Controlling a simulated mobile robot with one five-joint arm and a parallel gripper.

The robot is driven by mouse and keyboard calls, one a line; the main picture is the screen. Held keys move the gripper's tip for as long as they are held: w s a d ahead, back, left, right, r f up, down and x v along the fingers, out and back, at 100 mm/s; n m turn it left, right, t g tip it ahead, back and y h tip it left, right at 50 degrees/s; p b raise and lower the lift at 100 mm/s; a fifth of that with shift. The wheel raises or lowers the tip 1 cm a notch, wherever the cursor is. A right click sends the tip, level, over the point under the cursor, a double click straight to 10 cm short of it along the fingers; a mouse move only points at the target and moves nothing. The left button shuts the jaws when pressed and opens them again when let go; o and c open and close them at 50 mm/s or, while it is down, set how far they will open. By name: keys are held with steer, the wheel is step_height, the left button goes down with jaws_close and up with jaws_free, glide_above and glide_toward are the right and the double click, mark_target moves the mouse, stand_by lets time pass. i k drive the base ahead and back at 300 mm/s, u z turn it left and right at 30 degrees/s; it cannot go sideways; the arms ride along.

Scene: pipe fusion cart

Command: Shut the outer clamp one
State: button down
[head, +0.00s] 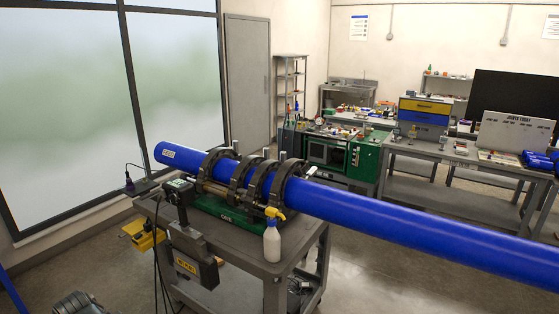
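A long blue pipe (420,215) lies through a clamp machine on a cart. Several dark ring clamps stand around the pipe: an end one at the left (211,164), a middle one (239,172) and one at the right (284,183). Their dark arcs pass over the pipe. Short grey posts (235,147) stand upright behind the rings. I cannot tell from here whether each clamp is fastened, nor which is outer clamp one. The machine's green base (226,218) shows below the pipe. My gripper is not in view.
A white spray bottle with a yellow head (272,242) stands on the cart's (240,262) front corner. A grey boxed unit (193,262) hangs at the cart's front with cables. The pipe's long end reaches right across open floor. Workbenches (430,150) stand behind.

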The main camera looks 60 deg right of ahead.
mark_target(298, 167)
steer(key=u, duration=0.8)
steer(key=k, duration=1.55)
steer(key=z, duration=1.4)
steer(key=i, duration=1)
steer(key=u, duration=0.05)
